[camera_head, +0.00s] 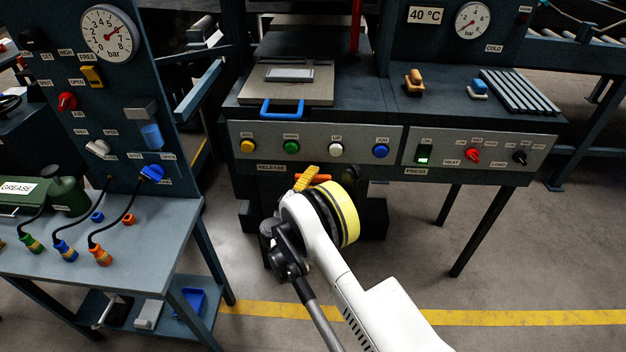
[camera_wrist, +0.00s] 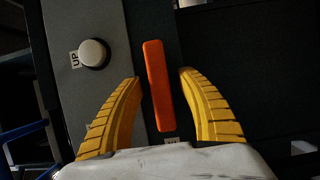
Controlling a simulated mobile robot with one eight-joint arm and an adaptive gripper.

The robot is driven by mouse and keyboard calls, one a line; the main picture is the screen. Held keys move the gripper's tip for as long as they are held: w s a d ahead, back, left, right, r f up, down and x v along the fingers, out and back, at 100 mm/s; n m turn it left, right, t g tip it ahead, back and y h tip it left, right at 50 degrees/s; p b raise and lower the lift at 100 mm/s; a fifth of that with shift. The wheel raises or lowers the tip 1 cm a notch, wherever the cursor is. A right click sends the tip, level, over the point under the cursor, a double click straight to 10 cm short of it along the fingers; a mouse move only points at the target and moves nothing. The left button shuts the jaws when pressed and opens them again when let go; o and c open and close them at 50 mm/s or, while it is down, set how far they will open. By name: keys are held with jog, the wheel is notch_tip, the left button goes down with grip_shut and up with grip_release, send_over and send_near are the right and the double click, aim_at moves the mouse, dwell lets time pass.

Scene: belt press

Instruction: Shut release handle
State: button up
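The orange release handle (camera_wrist: 157,85) is a flat bar in the wrist view, upright there between my two yellow fingers. In the head view a bit of it (camera_head: 321,177) shows below the press's button panel, right of the RELEASE label (camera_head: 271,168); my gripper and wrist hide the rest. My gripper (camera_wrist: 161,76) is open, with a finger on each side of the handle and a visible gap to both. In the head view its yellow finger (camera_head: 306,178) is beside the handle. I cannot tell how deep the handle is between the fingers.
A white UP button (camera_wrist: 94,53) sits on the grey panel left of my fingers in the wrist view. The panel (camera_head: 315,135) overhangs my gripper in the head view. A grease bench (camera_head: 150,240) stands at left. Open floor (camera_head: 540,260) lies at right.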

jog(key=shift+s+a, duration=0.1)
jog(key=v, duration=1.2)
